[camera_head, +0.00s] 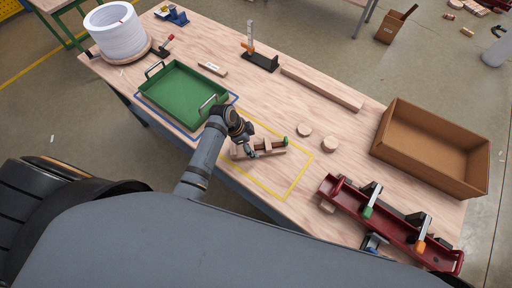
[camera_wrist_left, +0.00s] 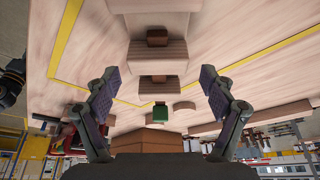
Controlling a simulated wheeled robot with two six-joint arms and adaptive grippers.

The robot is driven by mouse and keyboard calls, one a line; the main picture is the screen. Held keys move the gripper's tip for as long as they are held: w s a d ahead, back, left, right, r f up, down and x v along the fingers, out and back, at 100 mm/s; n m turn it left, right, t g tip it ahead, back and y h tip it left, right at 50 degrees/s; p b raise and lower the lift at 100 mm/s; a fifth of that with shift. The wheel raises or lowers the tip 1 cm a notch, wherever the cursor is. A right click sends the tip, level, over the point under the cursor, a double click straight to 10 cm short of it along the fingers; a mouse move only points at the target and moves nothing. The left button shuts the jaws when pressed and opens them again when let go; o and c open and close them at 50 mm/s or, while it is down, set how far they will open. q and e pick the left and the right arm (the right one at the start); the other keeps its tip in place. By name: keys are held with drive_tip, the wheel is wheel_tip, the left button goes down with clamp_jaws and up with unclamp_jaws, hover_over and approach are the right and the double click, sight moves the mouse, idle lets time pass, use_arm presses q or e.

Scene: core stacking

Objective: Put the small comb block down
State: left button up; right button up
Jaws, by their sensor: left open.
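A pale wooden comb block (camera_head: 268,152) lies on the bench inside the yellow outline, with upright teeth and a darker brown piece between them. A green end piece (camera_head: 285,141) shows at its right end. My left gripper (camera_head: 248,147) is at the left part of the block and hides some of it. In the left wrist view the open fingers (camera_wrist_left: 160,88) stand wide apart, with wooden teeth (camera_wrist_left: 160,60) and the green end (camera_wrist_left: 160,113) in line between them. I see no finger touching the wood. Which part is the small comb block I cannot tell.
A green tray (camera_head: 183,92) sits in the blue outline to the left. A red fixture with clamps (camera_head: 390,225) and a brown open box (camera_head: 432,148) are at the right. Bare bench shows within the yellow outline (camera_head: 311,157).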

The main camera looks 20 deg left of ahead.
sight(258, 148)
use_arm(q)
drive_tip(key=x, duration=0.2)
drive_tip(key=shift+d+f, duration=0.25)
drive_tip(key=shift+w+d+f, duration=0.1)
drive_tip(key=shift+d+f, duration=0.05)
drive_tip(key=shift+f, duration=0.25)
drive_tip(key=c, duration=1.6)
drive_tip(key=shift+r, duration=0.15)
drive_tip(key=shift+c, duration=0.2)
drive_tip(key=shift+r, duration=0.3)
drive_tip(key=r, duration=0.2)
drive_tip(key=shift+s+r, duration=0.2)
drive_tip(key=shift+r, duration=0.2)
drive_tip(key=s+r, duration=0.1)
drive_tip(key=r, duration=0.1)
drive_tip(key=s+r, duration=0.2)
drive_tip(key=shift+s+a, duration=0.2)
drive_tip(key=shift+a, duration=0.05)
drive_tip(key=s+r, duration=0.1)
drive_tip(key=s, duration=0.2)
drive_tip(key=s+r+b, duration=0.1)
drive_tip(key=s+r, duration=0.1)
drive_tip(key=s, duration=0.1)
drive_tip(key=s+a+r, duration=0.1)
drive_tip(key=s+r, duration=0.1)
drive_tip(key=s, duration=0.2)
drive_tip(key=shift+s+r+b, duration=0.1)
drive_tip(key=shift+r+b, duration=0.15)
drive_tip(key=shift+b, duration=0.15)
